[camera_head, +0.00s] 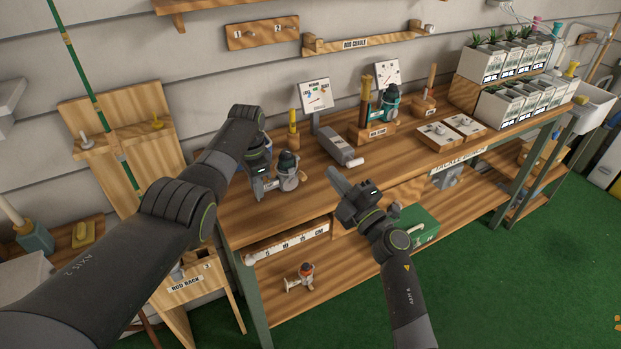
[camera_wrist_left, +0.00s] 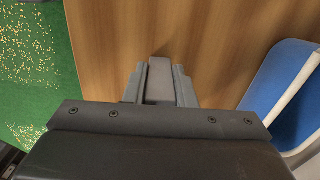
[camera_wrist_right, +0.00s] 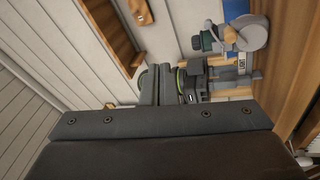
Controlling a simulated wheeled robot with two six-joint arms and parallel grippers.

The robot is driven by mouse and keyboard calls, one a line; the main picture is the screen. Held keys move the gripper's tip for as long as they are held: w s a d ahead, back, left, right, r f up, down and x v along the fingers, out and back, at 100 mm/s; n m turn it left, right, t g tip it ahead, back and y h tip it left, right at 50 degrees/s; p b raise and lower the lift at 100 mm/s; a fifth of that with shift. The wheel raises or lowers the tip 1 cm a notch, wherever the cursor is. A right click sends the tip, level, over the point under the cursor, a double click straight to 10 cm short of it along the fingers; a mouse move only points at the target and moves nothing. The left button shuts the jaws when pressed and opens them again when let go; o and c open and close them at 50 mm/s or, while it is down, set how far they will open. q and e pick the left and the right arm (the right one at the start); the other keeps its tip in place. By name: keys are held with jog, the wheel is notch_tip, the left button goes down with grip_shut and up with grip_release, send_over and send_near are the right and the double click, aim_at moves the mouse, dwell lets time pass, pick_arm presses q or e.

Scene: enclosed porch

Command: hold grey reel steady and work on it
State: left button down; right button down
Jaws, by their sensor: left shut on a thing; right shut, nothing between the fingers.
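The grey reel (camera_head: 290,181) with a dark green-black cap is at the left part of the wooden workbench (camera_head: 262,207). My left gripper (camera_head: 261,186) is beside it on its left. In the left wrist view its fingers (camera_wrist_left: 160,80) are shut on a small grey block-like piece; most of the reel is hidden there. In the right wrist view the grey reel (camera_wrist_right: 251,34) shows beside my left gripper. My right gripper (camera_head: 338,181) is shut and empty at the bench's front edge, to the right of the reel and apart from it. Its closed fingers show in the right wrist view (camera_wrist_right: 160,84).
A grey device (camera_head: 340,148) lies behind the right gripper. A teal reel (camera_head: 388,103) stands on a wooden block further back. Two small boards (camera_head: 316,96) stand along the wall.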

jog(key=w+d+r+m+t+h, duration=0.2)
jog(key=d+r+m+t+h, duration=0.3)
jog(key=m, duration=0.3)
jog(key=m+g, duration=0.9)
send_over(302, 176)
jog(key=s+d, duration=0.1)
jog(key=d, duration=0.1)
notch_tip(302, 176, down, 5)
jog(key=shift+y, duration=0.4)
jog(key=shift+s+a+f, duration=0.1)
jog(key=shift+s+f, duration=0.05)
jog(key=shift+f, duration=0.95)
jog(key=shift+s+a+f, duration=0.1)
jog(key=shift+s+f, duration=0.05)
jog(key=shift+f, duration=0.9)
